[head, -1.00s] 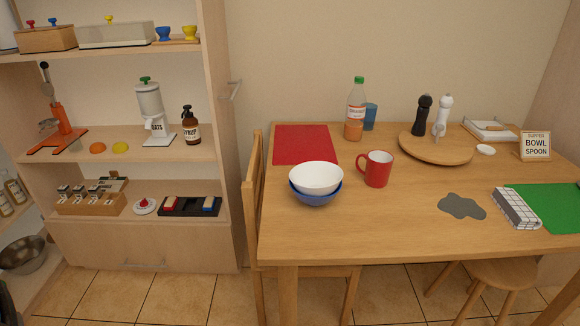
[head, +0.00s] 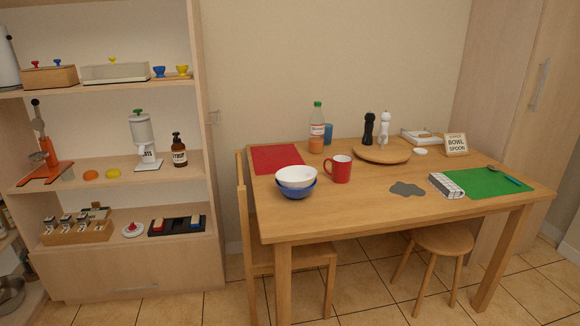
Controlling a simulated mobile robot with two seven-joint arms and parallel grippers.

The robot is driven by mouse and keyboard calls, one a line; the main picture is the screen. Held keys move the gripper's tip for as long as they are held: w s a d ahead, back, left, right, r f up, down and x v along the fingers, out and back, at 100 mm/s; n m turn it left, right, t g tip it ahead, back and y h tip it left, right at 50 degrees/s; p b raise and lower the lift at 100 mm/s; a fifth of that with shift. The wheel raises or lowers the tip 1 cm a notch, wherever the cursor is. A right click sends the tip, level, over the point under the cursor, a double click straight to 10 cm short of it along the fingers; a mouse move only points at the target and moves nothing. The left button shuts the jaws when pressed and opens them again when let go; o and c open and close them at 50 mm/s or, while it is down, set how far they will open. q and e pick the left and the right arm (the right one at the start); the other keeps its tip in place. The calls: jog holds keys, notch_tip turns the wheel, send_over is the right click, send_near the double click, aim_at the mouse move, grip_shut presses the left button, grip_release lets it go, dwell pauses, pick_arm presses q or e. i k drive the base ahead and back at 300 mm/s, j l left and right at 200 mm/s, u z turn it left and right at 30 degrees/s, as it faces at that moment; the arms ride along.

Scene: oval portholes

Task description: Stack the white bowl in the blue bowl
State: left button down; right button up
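The white bowl (head: 296,178) sits nested in the blue bowl (head: 297,191) on the wooden table, near its left front part. Both look upright, and only the outer side of the blue bowl shows below the white one. Nothing is touching the bowls except the table. Neither of my grippers is in the head view.
A red mug (head: 340,169) stands just right of the bowls. A red mat (head: 277,158) lies behind them, and a grey spill (head: 407,189) lies to the right. A chair (head: 245,222) stands at the table's left side. Shelves (head: 130,172) stand further left.

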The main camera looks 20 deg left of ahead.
aim_at(295, 176)
jog(key=k+z, duration=0.1)
jog(key=z, duration=1.25)
jog(key=j+z, duration=0.2)
jog(key=j, duration=0.15)
jog(key=k+j+z, duration=0.15)
jog(key=j, duration=0.2)
jog(key=k+j, duration=0.1)
jog(key=j, duration=0.35)
jog(key=k+j, duration=0.1)
jog(key=j, duration=0.35)
jog(key=k+j, duration=0.1)
jog(key=j, duration=0.4)
jog(key=k+j, duration=0.1)
jog(key=j, duration=0.35)
